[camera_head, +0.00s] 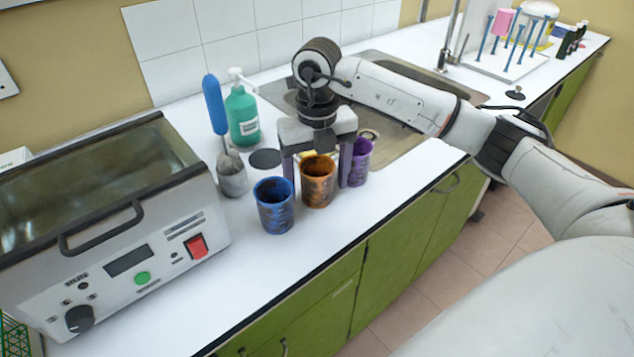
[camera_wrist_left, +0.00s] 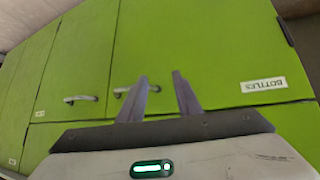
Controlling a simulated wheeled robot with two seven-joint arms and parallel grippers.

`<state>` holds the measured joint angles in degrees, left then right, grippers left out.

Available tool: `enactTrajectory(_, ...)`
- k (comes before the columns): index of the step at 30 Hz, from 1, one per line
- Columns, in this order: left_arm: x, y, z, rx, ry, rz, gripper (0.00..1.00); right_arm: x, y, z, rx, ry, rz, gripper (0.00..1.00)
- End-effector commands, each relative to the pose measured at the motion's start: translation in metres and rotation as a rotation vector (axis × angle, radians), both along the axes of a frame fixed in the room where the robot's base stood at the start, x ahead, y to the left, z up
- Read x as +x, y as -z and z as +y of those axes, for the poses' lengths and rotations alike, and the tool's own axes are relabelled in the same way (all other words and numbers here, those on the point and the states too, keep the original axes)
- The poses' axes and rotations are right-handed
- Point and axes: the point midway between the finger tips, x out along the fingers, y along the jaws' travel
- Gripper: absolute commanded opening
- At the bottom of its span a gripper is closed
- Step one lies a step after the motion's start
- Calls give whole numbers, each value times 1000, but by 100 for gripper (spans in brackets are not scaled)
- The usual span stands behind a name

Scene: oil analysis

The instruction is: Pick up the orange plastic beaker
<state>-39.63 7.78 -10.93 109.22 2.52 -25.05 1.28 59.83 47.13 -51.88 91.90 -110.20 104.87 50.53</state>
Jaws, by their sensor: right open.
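The orange plastic beaker (camera_head: 318,190), stained dark, stands upright on the white counter between the blue beaker (camera_head: 274,212) and the purple beaker (camera_head: 360,166). My right gripper (camera_head: 316,180) points down over it and is open. One finger shows to the left of the orange beaker and the other to its right, with gaps to its wall. Whether the fingers are level with it in depth is hard to tell. My left gripper (camera_wrist_left: 160,78) shows in the left wrist view, its fingers apart with nothing between them, in front of green cabinet doors.
A grey lab bath (camera_head: 120,240) stands at the left. A grey cup with a blue-handled brush (camera_head: 232,174) and a green bottle (camera_head: 242,115) stand behind the beakers. A sink (camera_head: 395,125) lies behind the purple beaker. The counter's front edge runs close by.

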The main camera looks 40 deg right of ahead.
Motion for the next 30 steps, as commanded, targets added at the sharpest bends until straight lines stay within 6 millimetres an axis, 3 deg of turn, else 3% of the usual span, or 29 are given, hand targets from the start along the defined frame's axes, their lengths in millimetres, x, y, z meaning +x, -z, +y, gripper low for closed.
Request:
enactTrajectory(10,9,-7,-1,-2,1,-20,31,0,10,0,1,-1,-1,73)
enactTrajectory(18,7,-6,-1,-2,0,-17,31,0,10,0,1,-1,-1,31)
enactTrajectory(26,4,-3,0,-1,0,-10,31,1,7,1,1,-1,-2,31)
enactTrajectory(30,3,-1,0,-1,0,-8,31,2,-11,0,1,0,-7,31)
